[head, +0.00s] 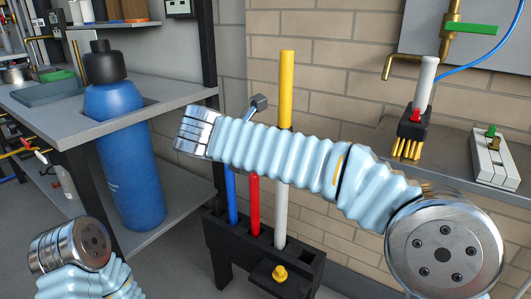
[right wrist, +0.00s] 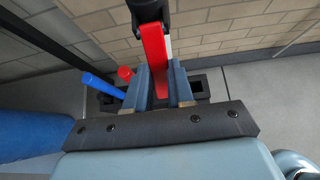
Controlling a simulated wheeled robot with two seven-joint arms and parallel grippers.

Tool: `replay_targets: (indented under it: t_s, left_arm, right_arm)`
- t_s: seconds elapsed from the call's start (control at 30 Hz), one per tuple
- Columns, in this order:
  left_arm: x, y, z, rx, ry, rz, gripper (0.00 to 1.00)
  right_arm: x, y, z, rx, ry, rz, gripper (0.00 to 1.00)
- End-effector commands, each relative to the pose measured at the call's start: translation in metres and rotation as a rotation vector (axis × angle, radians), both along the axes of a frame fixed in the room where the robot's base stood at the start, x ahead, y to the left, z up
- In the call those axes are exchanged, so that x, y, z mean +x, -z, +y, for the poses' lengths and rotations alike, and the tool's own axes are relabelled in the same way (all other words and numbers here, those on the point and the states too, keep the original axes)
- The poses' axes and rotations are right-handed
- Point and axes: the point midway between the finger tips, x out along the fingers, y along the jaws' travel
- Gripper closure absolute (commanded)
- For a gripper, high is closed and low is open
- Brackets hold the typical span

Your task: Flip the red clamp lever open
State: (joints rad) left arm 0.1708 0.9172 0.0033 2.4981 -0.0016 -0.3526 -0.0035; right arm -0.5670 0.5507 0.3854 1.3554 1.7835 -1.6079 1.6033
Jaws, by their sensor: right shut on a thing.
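The red clamp lever (right wrist: 153,52) shows in the right wrist view as a flat red bar below a black clamp body (right wrist: 148,10). My right gripper (right wrist: 160,78) is shut on the lever, with one grey-blue finger on each side of it. A pale strip lies just right of the lever. In the head view my right arm crosses the middle, and I cannot make out the held lever there. My left arm's chrome wrist is at the lower left, with no left gripper fingers visible.
A black rack (head: 225,240) holds blue, red (head: 255,200), white (head: 280,215) and yellow (head: 286,85) tubes behind my right arm. A blue bottle (head: 125,130) stands at the left bench.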

Motion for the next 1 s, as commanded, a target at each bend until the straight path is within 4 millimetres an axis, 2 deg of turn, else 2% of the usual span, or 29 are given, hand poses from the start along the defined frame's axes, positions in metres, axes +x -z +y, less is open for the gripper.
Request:
replay_targets:
  t_s: [0.37, 0.4, 0.53, 0.57, 0.87, 1.0]
  left_arm:
    - [0.0, 0.0, 0.0, 0.0, 0.0, 0.0, 0.57]
    - [0.0, 0.0, 0.0, 0.0, 0.0, 0.0, 0.57]
    - [0.0, 0.0, 0.0, 0.0, 0.0, 0.0, 0.57]
    - [0.0, 0.0, 0.0, 0.0, 0.0, 0.0, 0.57]
    - [0.0, -0.001, 0.0, 0.0, 0.0, -0.001, 0.57]
    - [0.0, -0.004, 0.0, 0.001, -0.001, 0.0, 0.57]
  right_arm:
    - [0.0, 0.0, 0.0, 0.002, -0.001, 0.002, 1.0]
    - [0.0, 0.0, 0.0, 0.002, -0.001, 0.002, 0.73]
    - [0.0, 0.0, 0.0, 0.002, -0.001, 0.002, 0.53]
    - [0.0, 0.0, 0.0, 0.002, -0.001, 0.002, 0.51]
    - [-0.001, -0.002, 0.001, 0.002, -0.001, 0.002, 0.51]
    - [-0.012, -0.012, 0.01, 0.003, -0.002, 0.001, 0.51]
